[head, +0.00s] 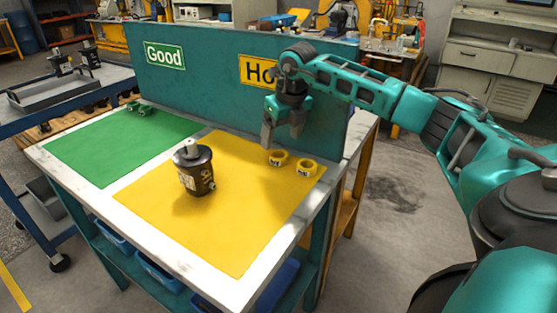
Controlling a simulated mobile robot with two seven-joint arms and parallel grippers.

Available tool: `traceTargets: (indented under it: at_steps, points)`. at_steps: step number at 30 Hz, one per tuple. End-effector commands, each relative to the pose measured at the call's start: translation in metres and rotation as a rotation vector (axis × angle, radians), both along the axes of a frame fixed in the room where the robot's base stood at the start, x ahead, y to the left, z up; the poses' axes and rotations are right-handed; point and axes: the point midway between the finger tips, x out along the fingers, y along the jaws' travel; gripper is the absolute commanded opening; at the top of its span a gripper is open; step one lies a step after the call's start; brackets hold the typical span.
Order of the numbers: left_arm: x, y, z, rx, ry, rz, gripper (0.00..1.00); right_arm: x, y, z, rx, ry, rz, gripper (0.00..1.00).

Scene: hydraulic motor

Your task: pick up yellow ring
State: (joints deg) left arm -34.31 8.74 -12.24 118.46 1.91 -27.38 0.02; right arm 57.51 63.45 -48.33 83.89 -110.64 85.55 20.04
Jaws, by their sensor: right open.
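Two yellow rings with white labels sit on the yellow mat (230,235) near its back right. One yellow ring (278,158) is just below and right of my right gripper, and the other yellow ring (308,168) is a little further right. My right gripper (281,140) points down with its fingers apart, above and close to the left ring. I cannot tell whether a fingertip touches that ring. Nothing shows between the fingers. My left gripper is not in view.
A black hydraulic motor (193,170) stands upright on the yellow mat, left of the rings. Small green parts (140,109) lie at the back of the green mat (110,150). A teal panel (215,85) rises behind the mats. The front of the yellow mat is clear.

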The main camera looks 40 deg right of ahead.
Motion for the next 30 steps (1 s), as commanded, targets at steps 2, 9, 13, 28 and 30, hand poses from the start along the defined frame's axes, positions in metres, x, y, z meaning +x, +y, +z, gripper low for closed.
traceTargets:
  at_steps: [2,9,13,28,30]
  points:
    - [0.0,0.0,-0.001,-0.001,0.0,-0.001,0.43,0.001,-0.001,-0.007,0.0,0.001,0.0,0.79]
    - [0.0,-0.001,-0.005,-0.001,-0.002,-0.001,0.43,0.004,-0.003,-0.024,-0.001,0.002,0.001,0.79]
    - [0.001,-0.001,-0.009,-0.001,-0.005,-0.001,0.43,0.007,-0.006,-0.045,-0.001,0.003,0.0,0.79]
    - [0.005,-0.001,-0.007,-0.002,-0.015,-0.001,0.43,0.012,-0.006,-0.06,0.0,-0.001,0.001,0.66]
    - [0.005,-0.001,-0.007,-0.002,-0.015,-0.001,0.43,0.012,-0.007,-0.06,0.0,-0.001,0.0,0.59]
